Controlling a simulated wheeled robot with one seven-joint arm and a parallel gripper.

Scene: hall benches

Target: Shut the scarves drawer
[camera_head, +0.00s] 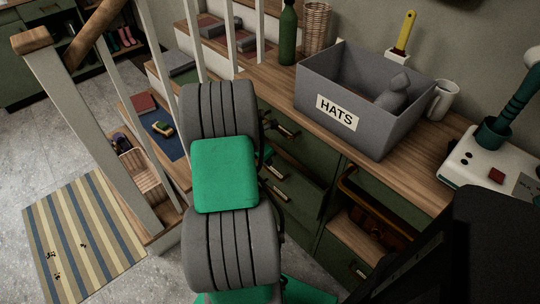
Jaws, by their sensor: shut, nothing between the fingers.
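Green drawer fronts (300,187) with metal handles, one of them an upper handle (286,131), are stacked in the bench below the wooden top. My arm covers their left part. No scarves label can be read, so I cannot tell which is the scarves drawer or how far it stands out. My arm's grey ribbed links and green joint fill the middle of the view. My gripper cannot be made out; the arm hides the area beside the drawers.
A grey HATS box (335,112), a white mug (443,100), a green bottle (288,35) and a white device (490,160) stand on the bench top (273,88). A brown bag (385,228) sits in an open compartment. Stair railings (85,120) and a striped mat (85,238) are left.

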